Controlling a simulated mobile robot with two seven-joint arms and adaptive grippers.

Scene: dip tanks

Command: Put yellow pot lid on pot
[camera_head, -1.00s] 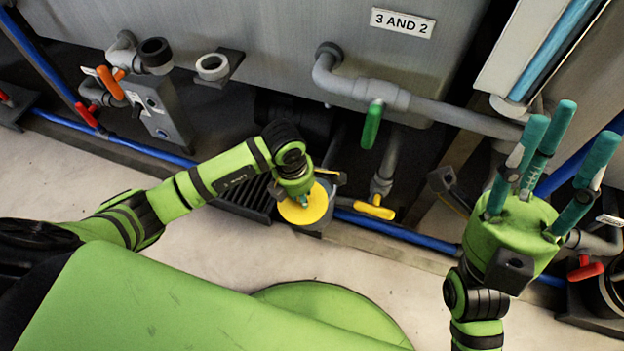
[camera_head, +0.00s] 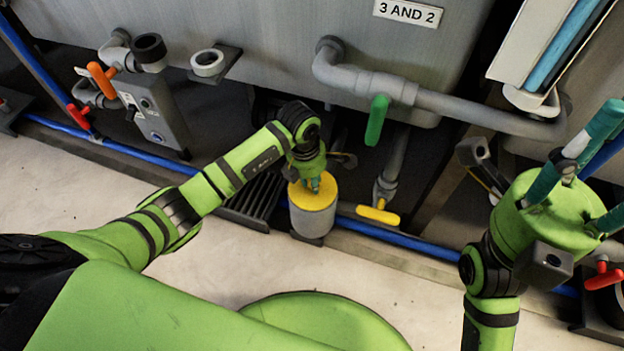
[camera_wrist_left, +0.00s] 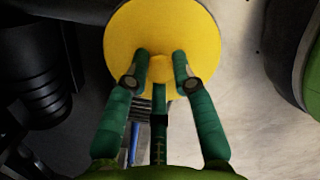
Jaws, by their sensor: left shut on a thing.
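The yellow pot lid (camera_head: 323,192) lies level over the top of the grey pot (camera_head: 312,222), which stands on the floor edge by the tank. I cannot tell whether the lid rests fully on the rim. My left gripper (camera_head: 314,184) is above the lid with its green fingers shut on the lid's middle. In the left wrist view the lid (camera_wrist_left: 190,22) fills the top centre, with my left gripper's fingertips (camera_wrist_left: 160,62) around its small knob; the pot is hidden there. My right gripper (camera_head: 590,165) is at the right, fingers spread and empty.
A blue pipe (camera_head: 400,239) runs along the floor beside the pot. A yellow valve handle (camera_head: 377,215) is just right of it, a green handle (camera_head: 377,120) above. A black grate (camera_head: 250,199) lies to the left. The pale floor (camera_head: 215,258) in front is clear.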

